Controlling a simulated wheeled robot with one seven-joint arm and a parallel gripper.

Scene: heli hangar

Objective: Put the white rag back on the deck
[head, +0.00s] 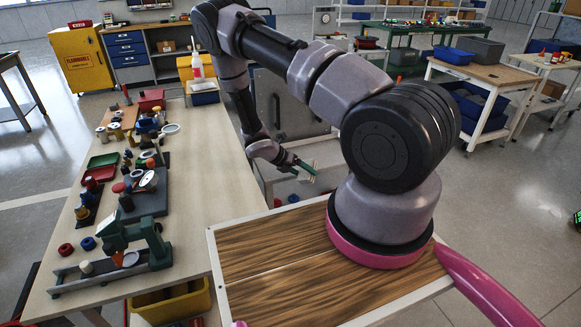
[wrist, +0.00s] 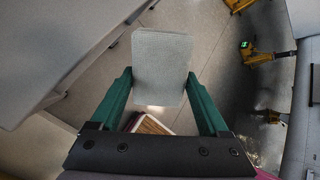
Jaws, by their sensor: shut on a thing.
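The white rag (wrist: 161,68) shows in the wrist view as a pale grey-white woven sheet between the two green fingers of my gripper (wrist: 159,80). My gripper is shut on it, and it reaches out past the fingertips. In the head view my gripper (head: 311,172) hangs beyond the far edge of the deck, right of the long workbench; the rag is too small to make out there. The wood-planked deck (head: 270,245) with a pale rim carries the base of my arm, and its visible part is bare. A bit of wood planking (wrist: 150,127) shows below the rag in the wrist view.
A long workbench (head: 205,190) at left carries many small parts, trays and a green vise-like tool (head: 140,240). A yellow bin (head: 172,302) is below its near end. A grey cabinet (head: 290,105) stands behind my gripper. Open floor (head: 500,215) lies at right.

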